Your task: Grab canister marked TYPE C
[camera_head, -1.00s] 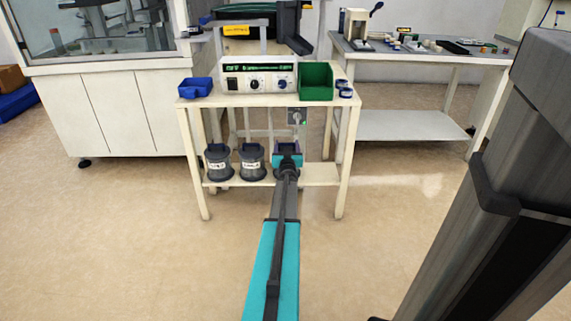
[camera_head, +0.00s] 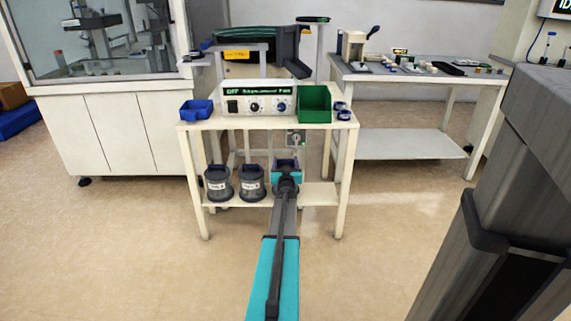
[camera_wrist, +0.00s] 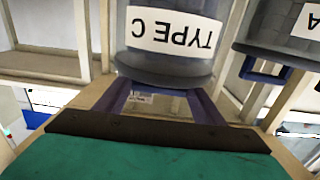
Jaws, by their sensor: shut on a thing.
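The TYPE C canister (camera_wrist: 160,62) fills the top middle of the wrist view. It is grey with a white label that reads upside down there. Its blue-purple handle (camera_wrist: 207,106) runs from the body to the dark jaw edge of my gripper (camera_wrist: 160,122), which is shut on it. In the head view my gripper (camera_head: 287,182) is at the right end of the row on the lower shelf and hides most of this canister. I cannot tell whether the canister touches the shelf.
Two similar grey canisters, the left one (camera_head: 218,184) and the middle one (camera_head: 252,184), stand on the lower shelf (camera_head: 318,194) to the left. The upper shelf holds a blue bin (camera_head: 196,110), a control box (camera_head: 258,103) and a green bin (camera_head: 314,104). Floor in front is clear.

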